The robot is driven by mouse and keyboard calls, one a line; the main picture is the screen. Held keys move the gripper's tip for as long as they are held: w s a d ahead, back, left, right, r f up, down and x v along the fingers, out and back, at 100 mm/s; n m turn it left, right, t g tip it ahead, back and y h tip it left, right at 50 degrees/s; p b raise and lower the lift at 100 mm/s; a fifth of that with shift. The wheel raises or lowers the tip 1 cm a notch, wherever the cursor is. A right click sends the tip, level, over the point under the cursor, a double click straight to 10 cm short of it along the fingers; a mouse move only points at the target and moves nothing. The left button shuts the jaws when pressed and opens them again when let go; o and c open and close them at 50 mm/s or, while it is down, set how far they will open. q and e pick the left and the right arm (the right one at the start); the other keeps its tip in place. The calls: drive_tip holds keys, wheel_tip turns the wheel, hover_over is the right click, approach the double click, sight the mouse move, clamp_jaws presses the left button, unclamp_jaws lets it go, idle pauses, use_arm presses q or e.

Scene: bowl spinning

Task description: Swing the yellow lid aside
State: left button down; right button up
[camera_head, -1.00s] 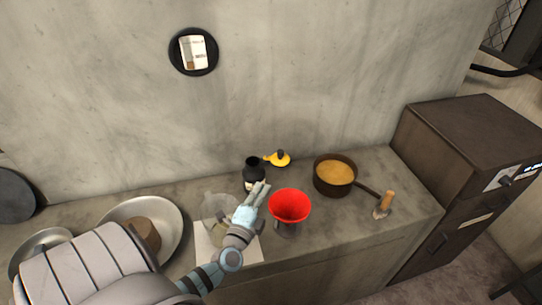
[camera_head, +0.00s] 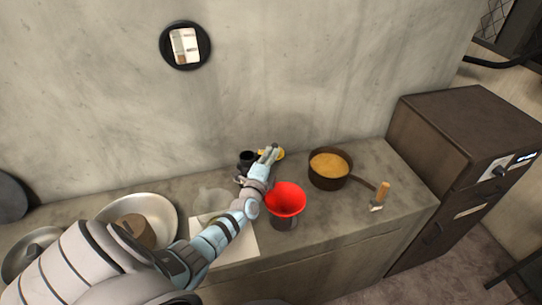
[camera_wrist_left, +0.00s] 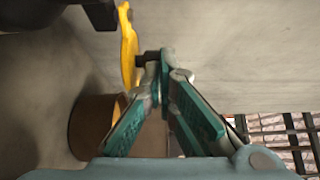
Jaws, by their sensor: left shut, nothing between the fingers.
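The yellow lid (camera_head: 279,154) lies beside the mouth of a dark jar (camera_head: 247,161), near the wall. My left gripper (camera_head: 269,153) reaches over the counter to the lid and covers part of it. In the left wrist view the yellow lid (camera_wrist_left: 129,50) is left of the fingertips, with its dark knob close to them. I cannot tell whether the left gripper (camera_wrist_left: 163,62) touches the knob. Its fingers are shut with nothing between them. My right gripper is not in view.
A red funnel (camera_head: 286,199) stands right of my left forearm. A large metal bowl (camera_head: 164,214) is at left. The wall (camera_head: 300,80) stands behind the counter.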

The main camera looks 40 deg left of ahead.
use_arm(q)
drive_tip(key=shift+w+r+b, duration=0.2)
drive_tip(key=shift+w+b, duration=0.3)
drive_tip(key=shift+b, duration=0.45)
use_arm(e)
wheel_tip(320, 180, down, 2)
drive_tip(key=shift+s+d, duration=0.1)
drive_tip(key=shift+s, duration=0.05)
use_arm(q)
drive_tip(key=v, duration=0.4)
drive_tip(key=d+p+v, duration=0.1)
drive_tip(key=v, duration=0.8)
drive_tip(key=shift+s+d+f+p, duration=0.1)
drive_tip(key=shift+d+p, duration=0.25)
drive_tip(key=shift+d, duration=0.1)
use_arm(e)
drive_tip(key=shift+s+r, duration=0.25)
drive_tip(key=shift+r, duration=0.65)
